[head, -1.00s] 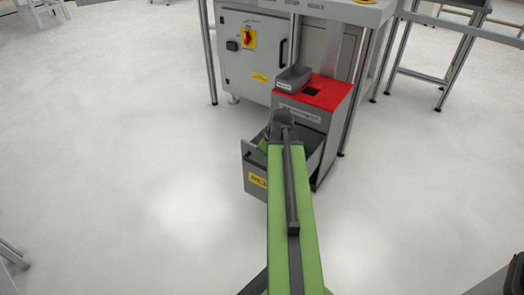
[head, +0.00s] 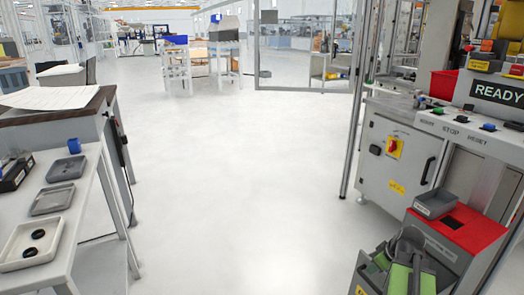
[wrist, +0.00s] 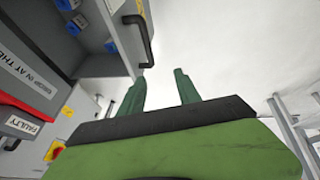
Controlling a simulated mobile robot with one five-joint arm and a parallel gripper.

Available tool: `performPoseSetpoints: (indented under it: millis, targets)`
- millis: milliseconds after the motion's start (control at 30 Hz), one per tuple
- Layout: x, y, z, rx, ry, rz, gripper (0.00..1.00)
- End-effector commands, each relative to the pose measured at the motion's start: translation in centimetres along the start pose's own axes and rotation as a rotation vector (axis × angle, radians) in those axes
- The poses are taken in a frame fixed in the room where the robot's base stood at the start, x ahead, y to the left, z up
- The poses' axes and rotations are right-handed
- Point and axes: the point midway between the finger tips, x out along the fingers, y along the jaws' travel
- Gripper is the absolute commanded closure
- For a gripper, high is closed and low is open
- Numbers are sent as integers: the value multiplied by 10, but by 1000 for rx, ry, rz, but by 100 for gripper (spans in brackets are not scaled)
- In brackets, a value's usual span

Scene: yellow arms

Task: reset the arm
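My gripper (wrist: 160,90) shows in the wrist view as two dark green fingers standing apart, with only pale floor between them. It is open and empty. A black handle on a grey panel (wrist: 146,45) appears near the left finger; I cannot tell whether they touch. In the head view my green arm (head: 399,277) is at the bottom right, over an open grey drawer (head: 365,278) below a red-topped cabinet (head: 465,229). My fingertips cannot be made out there.
A grey machine (head: 398,160) with a READY screen (head: 497,93) stands at the right. A table with grey trays (head: 53,199) is at the left. The floor (head: 230,180) between is clear. A wire-fenced area (head: 305,45) lies at the back.

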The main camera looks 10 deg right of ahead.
Motion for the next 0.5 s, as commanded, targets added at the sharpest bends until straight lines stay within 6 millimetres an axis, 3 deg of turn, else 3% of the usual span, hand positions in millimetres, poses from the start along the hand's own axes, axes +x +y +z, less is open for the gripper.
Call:
performPoseSetpoints:
  millis: [100,200,333,500]
  targets:
    - [16,-64,-70,-142,27,-57,60]
    - [26,-133,-120,-269,24,-114,60]
    - [29,-213,-154,-319,-19,-179,60]
    - [25,-299,-168,-262,-125,-231,60]
